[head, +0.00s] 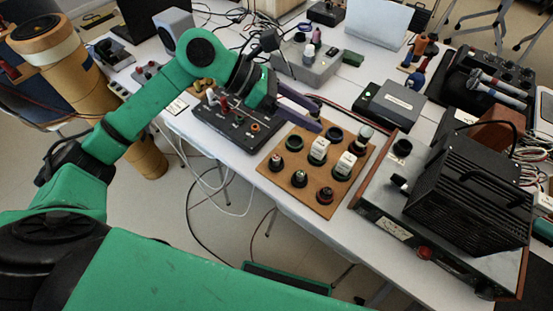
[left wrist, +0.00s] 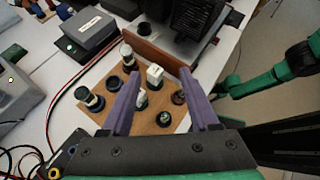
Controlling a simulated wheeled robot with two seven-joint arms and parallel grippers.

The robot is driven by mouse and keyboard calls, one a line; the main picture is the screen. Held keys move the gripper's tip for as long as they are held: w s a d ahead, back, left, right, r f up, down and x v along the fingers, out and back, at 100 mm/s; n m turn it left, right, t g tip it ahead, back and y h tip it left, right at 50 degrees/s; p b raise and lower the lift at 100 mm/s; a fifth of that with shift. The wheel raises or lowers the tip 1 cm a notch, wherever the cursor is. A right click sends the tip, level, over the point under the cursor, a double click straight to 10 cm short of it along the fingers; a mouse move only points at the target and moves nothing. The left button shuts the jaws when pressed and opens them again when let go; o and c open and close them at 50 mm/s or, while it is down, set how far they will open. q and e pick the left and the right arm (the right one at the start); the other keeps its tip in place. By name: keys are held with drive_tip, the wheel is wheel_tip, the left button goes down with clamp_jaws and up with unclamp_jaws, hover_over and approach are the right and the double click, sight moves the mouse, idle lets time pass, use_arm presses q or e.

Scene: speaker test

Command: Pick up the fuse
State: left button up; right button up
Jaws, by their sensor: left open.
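A brown wooden board (head: 310,196) on the white table carries round black sockets and several pale fuse-like pieces; I cannot tell which one is the task's fuse. One pale piece (head: 318,150) and a second white block (head: 345,165) stand upright in sockets. Another pale-topped piece (head: 364,133) stands at the board's far right corner. My left gripper (head: 312,113), with purple fingers, is open and empty above the far left part of the board. In the left wrist view, the white block (left wrist: 155,74) and a pale piece (left wrist: 142,100) show between the spread fingers. My right gripper is not in view.
A black control box (head: 236,126) lies left of the board. A large black finned unit (head: 465,185) on a metered chassis (head: 420,245) stands at the right. The table's front edge is close to the board.

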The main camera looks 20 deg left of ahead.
sight(276, 157)
use_arm(q)
drive_tip(key=a+f+m+g+y, duration=0.1)
drive_tip(key=a+f+y, duration=0.2)
drive_tip(key=a, duration=0.3)
drive_tip(key=a+f+y, duration=0.2)
drive_tip(key=a+y, duration=0.2)
drive_tip(key=a, duration=0.2)
drive_tip(key=p+x, duration=0.1)
drive_tip(key=x, duration=0.3)
drive_tip(key=p+x, duration=0.1)
drive_tip(key=x, duration=0.4)
drive_tip(key=p+x, duration=0.2)
drive_tip(key=x, duration=0.2)
drive_tip(key=shift+s+d+f, duration=0.3)
drive_tip(key=shift+s+f, duration=0.05)
drive_tip(key=shift+f, duration=0.25)
clamp_jaws()
